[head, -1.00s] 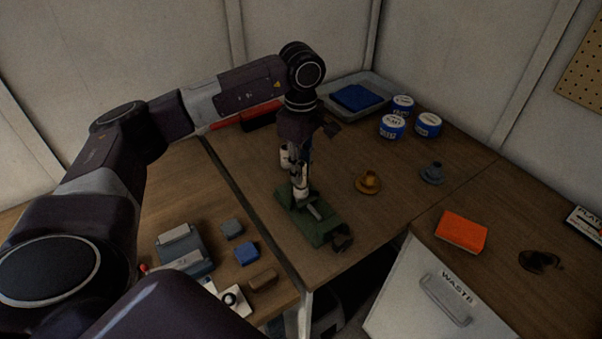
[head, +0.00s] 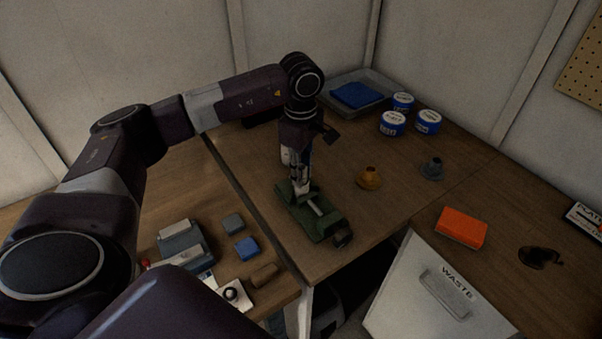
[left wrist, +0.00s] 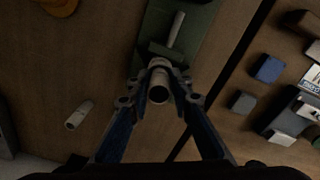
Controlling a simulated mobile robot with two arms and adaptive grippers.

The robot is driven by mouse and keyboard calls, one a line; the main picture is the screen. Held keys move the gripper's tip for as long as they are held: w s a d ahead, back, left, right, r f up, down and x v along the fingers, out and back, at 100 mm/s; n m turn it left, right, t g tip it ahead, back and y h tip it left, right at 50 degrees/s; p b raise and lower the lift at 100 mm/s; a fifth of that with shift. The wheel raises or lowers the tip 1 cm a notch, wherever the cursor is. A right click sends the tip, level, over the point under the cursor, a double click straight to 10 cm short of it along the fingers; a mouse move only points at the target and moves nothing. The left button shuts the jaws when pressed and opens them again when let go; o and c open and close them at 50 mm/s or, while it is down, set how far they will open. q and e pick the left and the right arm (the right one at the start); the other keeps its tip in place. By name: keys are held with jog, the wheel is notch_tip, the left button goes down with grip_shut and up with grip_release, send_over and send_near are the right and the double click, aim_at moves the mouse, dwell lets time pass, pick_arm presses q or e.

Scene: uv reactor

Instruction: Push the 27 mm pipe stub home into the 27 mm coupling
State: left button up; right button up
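The green vise (head: 318,228) stands on the wooden bench and also shows in the left wrist view (left wrist: 196,22). My left gripper (head: 302,182) points down over its back end. In the left wrist view, the fingers (left wrist: 158,80) close in on both sides of a pale pipe stub (left wrist: 158,93), whose hollow end faces the camera. The pale coupling (left wrist: 160,63) shows just beyond the stub, at the vise jaws. The stub lines up with it, but the fingers hide the joint, so I cannot tell how deep it sits. My right gripper is not in view.
Blue and grey blocks (head: 246,249) lie left, across a bench gap.

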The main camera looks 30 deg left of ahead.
pick_arm(q)
jog(key=shift+o, duration=1.1)
jog(key=shift+s+f, duration=0.3)
jog(key=shift+f, duration=0.3)
jog(key=shift+o, duration=0.7)
jog(key=shift+w+f, duration=0.15)
jog(key=shift+w, duration=0.05)
jog(key=shift+r, duration=0.2)
jog(key=shift+r+p, duration=0.25)
jog(key=shift+p, duration=0.05)
jog(key=r+b, duration=0.1)
jog(key=r, duration=0.5)
jog(key=r+b, duration=0.1)
jog(key=r, duration=0.5)
jog(key=shift+w+b, duration=0.2)
jog(key=shift+b, duration=0.2)
jog(key=shift+r, duration=0.45)
